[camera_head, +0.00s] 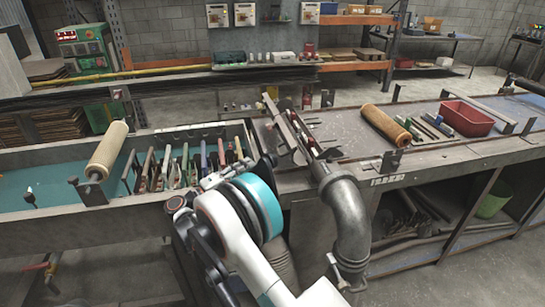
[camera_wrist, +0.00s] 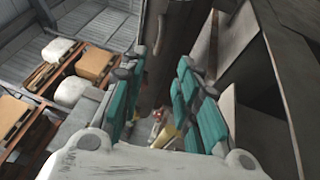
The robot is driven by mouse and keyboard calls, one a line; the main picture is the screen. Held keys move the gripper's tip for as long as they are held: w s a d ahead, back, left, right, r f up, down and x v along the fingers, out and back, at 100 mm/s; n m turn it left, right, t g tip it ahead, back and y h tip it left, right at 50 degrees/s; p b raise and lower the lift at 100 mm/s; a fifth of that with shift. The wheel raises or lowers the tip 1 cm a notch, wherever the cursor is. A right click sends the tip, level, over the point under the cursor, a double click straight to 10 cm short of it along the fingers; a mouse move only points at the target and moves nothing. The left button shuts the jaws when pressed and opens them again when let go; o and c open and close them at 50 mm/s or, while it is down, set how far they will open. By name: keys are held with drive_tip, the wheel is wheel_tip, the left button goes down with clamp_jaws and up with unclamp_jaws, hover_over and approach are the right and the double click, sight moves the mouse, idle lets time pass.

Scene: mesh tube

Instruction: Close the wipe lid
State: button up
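My gripper (camera_wrist: 155,80) is open in the wrist view, with a teal-padded finger on each side and a gap between them. A dark metal piece (camera_wrist: 178,42) with a light, handle-like strip stands beyond the fingertips; I cannot tell whether anything touches it. In the head view, my white arm with its teal ring ends near the middle of the bench, and the fingers cannot be made out there. A tilted metal frame (camera_head: 284,128) stands raised beside a thick grey bent pipe (camera_head: 347,215). I cannot tell for sure which part is the wipe lid.
A row of coloured-handled tools (camera_head: 185,168) lies left of the frame. A red bin (camera_head: 466,118) sits at right. The teal surface (camera_head: 50,192) at far left is mostly clear.

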drive_tip(key=b+x, duration=0.2)
drive_tip(key=x, duration=0.9)
drive_tip(key=shift+w+d, duration=0.2)
drive_tip(key=shift+d, duration=0.1)
clamp_jaws()
